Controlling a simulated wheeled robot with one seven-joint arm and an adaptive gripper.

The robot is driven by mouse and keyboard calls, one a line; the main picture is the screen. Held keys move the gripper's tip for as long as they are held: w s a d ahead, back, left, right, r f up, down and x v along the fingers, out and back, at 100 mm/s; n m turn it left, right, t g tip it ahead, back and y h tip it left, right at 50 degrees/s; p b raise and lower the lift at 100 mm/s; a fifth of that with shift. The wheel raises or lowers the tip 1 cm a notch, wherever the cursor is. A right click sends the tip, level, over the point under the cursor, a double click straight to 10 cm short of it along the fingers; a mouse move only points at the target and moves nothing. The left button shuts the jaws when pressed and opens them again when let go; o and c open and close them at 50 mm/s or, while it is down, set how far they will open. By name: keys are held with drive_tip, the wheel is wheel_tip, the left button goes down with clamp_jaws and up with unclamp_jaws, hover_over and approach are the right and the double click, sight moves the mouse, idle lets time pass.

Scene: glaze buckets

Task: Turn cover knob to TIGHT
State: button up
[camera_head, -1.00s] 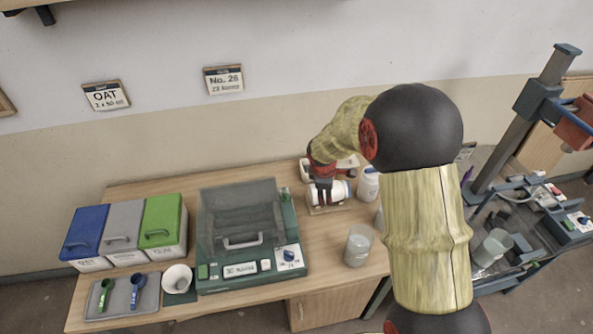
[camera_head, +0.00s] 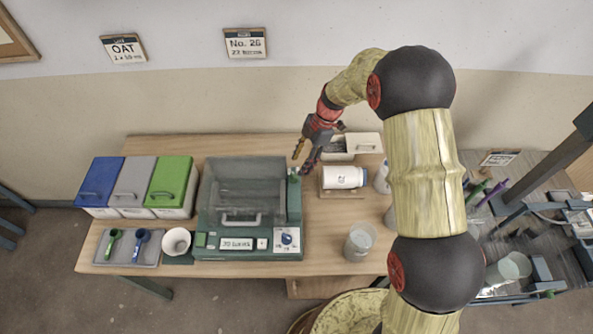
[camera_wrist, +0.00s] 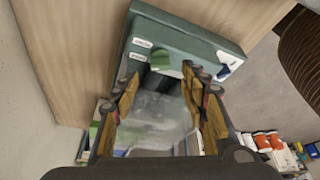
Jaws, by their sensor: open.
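The green machine (camera_head: 250,252) stands on the table with a clear cover (camera_head: 240,185) over its top. A small green knob (camera_head: 294,178) sits at its back right; I take it for the cover knob. My gripper (camera_head: 302,161) is open, tilted down just above and behind the knob. In the wrist view its fingers (camera_wrist: 163,78) are spread apart with nothing between them gripped. Contact with the knob cannot be told.
A blue dial (camera_head: 288,237) is on the machine's front panel. A white jar (camera_head: 345,177) lies on a wooden rest at right, near a white box (camera_head: 365,143). A glass beaker (camera_head: 358,242) stands in front. Lidded bins (camera_head: 160,212) stand left.

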sight(294, 174)
drive_tip(key=shift+x, duration=2.8)
drive_tip(key=shift+c, duration=1.4)
drive_tip(key=c, duration=0.7)
clamp_jaws()
